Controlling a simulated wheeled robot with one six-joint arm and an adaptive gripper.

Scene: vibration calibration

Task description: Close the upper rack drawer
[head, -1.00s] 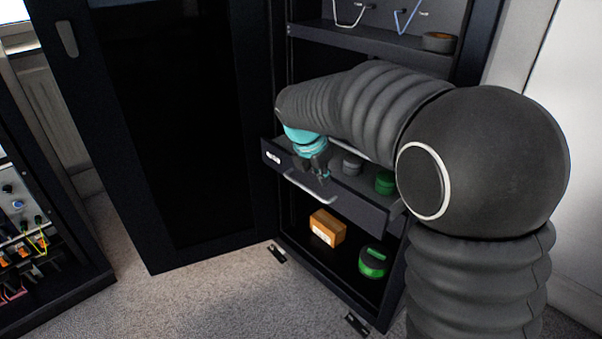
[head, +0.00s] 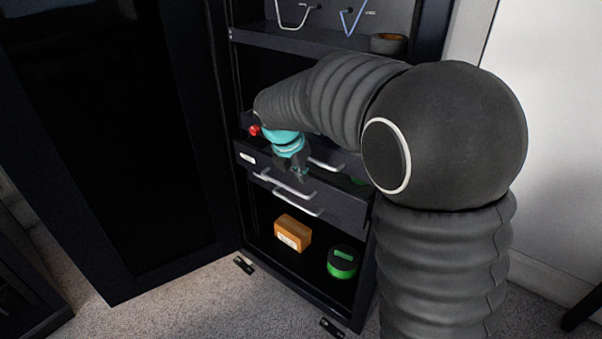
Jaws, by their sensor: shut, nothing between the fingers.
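The rack drawer (head: 345,208) below the rack's middle shelf stands pulled out, with a white label at the left of its front. Several pale bar handles show around its front, one (head: 282,187) just below my gripper; their outlines overlap, so I cannot tell which drawer each belongs to. My gripper (head: 299,178), below a teal wrist band, points down at the drawer front. It is shut and empty. I cannot tell whether it touches the front or a handle. My arm hides the right part of the drawer's inside. A bit of a green item (head: 357,181) shows there.
The open black rack door (head: 110,150) is on the left. An orange-brown box (head: 293,233) and a green round item (head: 342,262) sit in the bottom bay. A red knob-like thing (head: 254,130) is left of my wrist. A dark roll (head: 388,43) lies on the upper shelf.

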